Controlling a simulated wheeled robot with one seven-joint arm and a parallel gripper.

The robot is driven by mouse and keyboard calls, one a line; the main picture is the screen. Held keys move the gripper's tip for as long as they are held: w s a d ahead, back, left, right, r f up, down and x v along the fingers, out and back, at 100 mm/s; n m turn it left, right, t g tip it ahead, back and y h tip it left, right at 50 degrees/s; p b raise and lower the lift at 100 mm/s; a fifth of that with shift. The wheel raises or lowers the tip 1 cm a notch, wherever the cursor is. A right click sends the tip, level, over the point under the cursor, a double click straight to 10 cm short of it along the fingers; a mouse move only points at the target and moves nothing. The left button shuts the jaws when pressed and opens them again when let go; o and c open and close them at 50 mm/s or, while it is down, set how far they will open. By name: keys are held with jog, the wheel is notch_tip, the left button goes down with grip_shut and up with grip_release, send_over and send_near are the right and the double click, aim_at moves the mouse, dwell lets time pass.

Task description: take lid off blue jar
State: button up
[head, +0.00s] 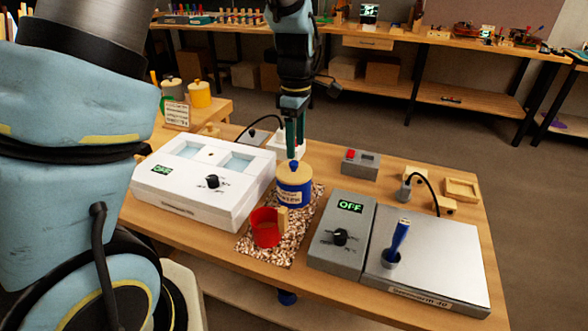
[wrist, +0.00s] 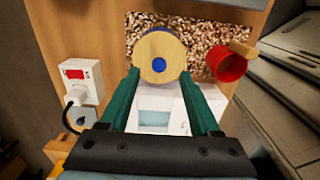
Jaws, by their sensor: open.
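The blue jar (head: 292,196) stands upright on a speckled mat on the bench. Its tan wooden lid (head: 290,173) with a small blue knob (head: 293,164) is on top. In the wrist view the lid (wrist: 148,54) shows from above, its knob (wrist: 158,65) lying between the fingertips in the picture. My gripper (head: 293,150) points down just above the knob, its green fingers apart and empty. In the wrist view my gripper (wrist: 160,80) shows both fingers open at the near side of the lid. I cannot tell whether either finger touches the lid.
A red cup (head: 266,228) stands on the speckled mat (head: 286,252) just in front of the jar. A white box with a dial (head: 200,190) is on the left. A grey OFF unit (head: 342,235) and a metal plate with a blue-handled tool (head: 440,255) are on the right.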

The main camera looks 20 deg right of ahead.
aim_at(294, 162)
jog(key=f, duration=0.1)
jog(key=f+p, duration=0.2)
jog(key=f, duration=0.1)
jog(key=shift+w+a, duration=0.2)
jog(key=shift+a, duration=0.05)
jog(key=shift+f, duration=0.7)
jog(key=shift+c, duration=0.4)
grip_shut()
